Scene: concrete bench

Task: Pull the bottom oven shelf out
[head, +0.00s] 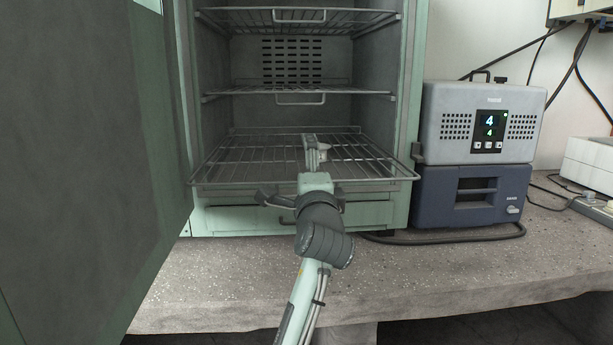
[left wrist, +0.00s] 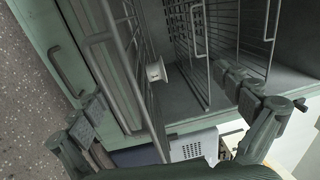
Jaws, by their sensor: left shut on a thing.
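The green oven (head: 415,100) stands open with three wire shelves. The bottom oven shelf (head: 240,172) sticks out a little past the oven's front edge. It also shows in the left wrist view (left wrist: 116,48). My left gripper (head: 295,170) is at the middle of this shelf's front, with one finger on its lower side and one on its upper side. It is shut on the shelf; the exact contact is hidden. In the left wrist view my gripper (left wrist: 165,97) shows its fingers spread to both sides. My right gripper is not in view.
A small white spool-like object (left wrist: 155,71) is on the bottom shelf. The middle shelf (head: 345,93) and top shelf (head: 350,15) are inside the oven. The open door (head: 80,150) fills the left. Grey and blue devices (head: 470,195) stand at right. The bench front (head: 230,295) is bare.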

